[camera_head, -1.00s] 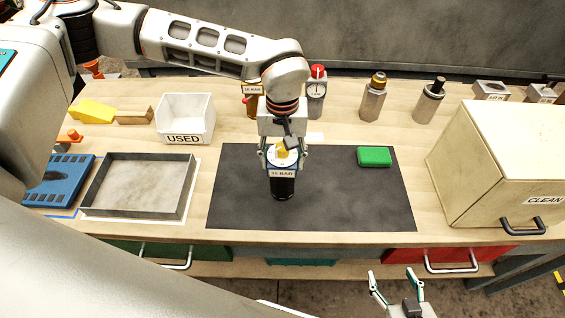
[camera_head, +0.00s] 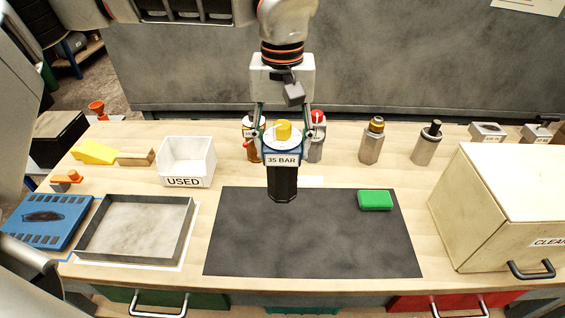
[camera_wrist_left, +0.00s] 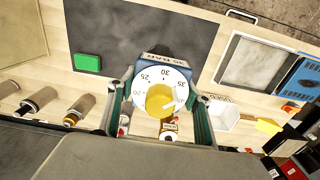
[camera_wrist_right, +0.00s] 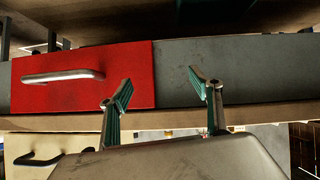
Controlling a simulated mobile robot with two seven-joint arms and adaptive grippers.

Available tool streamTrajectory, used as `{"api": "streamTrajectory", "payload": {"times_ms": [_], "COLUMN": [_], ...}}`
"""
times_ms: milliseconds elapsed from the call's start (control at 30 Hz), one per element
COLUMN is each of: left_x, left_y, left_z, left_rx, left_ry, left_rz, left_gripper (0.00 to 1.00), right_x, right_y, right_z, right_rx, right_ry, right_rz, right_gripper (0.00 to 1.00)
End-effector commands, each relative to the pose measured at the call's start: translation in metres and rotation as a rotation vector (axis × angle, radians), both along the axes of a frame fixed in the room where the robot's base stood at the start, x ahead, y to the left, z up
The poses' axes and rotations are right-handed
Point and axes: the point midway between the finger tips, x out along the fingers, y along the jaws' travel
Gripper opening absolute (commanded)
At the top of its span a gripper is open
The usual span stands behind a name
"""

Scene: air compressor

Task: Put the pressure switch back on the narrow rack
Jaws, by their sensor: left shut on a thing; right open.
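The pressure switch (camera_head: 282,182) has a dark body, a blue head labelled 35 BAR, a white dial and a yellow knob. My left gripper (camera_head: 283,150) is shut on its head and holds it upright, apparently raised above the back part of the dark mat. In the left wrist view its dial (camera_wrist_left: 163,83) faces the camera between the fingers. My right gripper (camera_wrist_right: 165,98) is open and empty in the right wrist view, in front of the bench drawers; it is outside the head view. I cannot make out which thing is the narrow rack.
The dark mat (camera_head: 312,245) holds a green block (camera_head: 375,200). Behind stand several fittings, including a gold-topped one (camera_head: 370,145), partly hidden near my gripper. A white USED bin (camera_head: 187,162) and grey tray (camera_head: 135,228) are left; a cream CLEAN box (camera_head: 500,200) is right.

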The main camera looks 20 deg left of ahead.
Motion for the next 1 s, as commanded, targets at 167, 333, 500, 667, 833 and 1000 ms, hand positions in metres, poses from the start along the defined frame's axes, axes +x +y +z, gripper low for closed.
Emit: {"api": "streamTrajectory", "payload": {"times_ms": [167,333,500,667,833,1000], "left_x": [0.001,0.001,-0.008,-0.017,-0.02,-0.019], "left_y": [0.009,0.044,0.079,0.098,0.103,0.102], "left_z": [0.002,-0.04,-0.086,-0.112,-0.12,-0.119], "left_rx": [0.0,0.003,0.003,-0.001,-0.002,-0.001], "left_ry": [0.0,-0.001,-0.001,0.0,-0.001,-0.002], "left_rz": [-0.016,-0.092,-0.19,-0.252,-0.271,-0.271], "left_gripper": [0.0,0.0,0.0,0.0,0.0,0.0], "right_x": [0.0,0.0,0.0,0.0,0.0,0.0], "right_y": [0.0,0.0,0.0,0.0,0.0,0.0], "right_z": [0.0,0.0,0.0,0.0,0.0,0.0], "right_rx": [0.0,0.0,0.0,0.001,0.001,0.0], "right_ry": [0.0,0.0,0.0,0.0,0.0,0.0], "right_rz": [0.0,0.0,0.0,-0.001,-0.001,0.0], "right_gripper": [0.64,0.64,0.64,0.64,0.64,0.64]}}
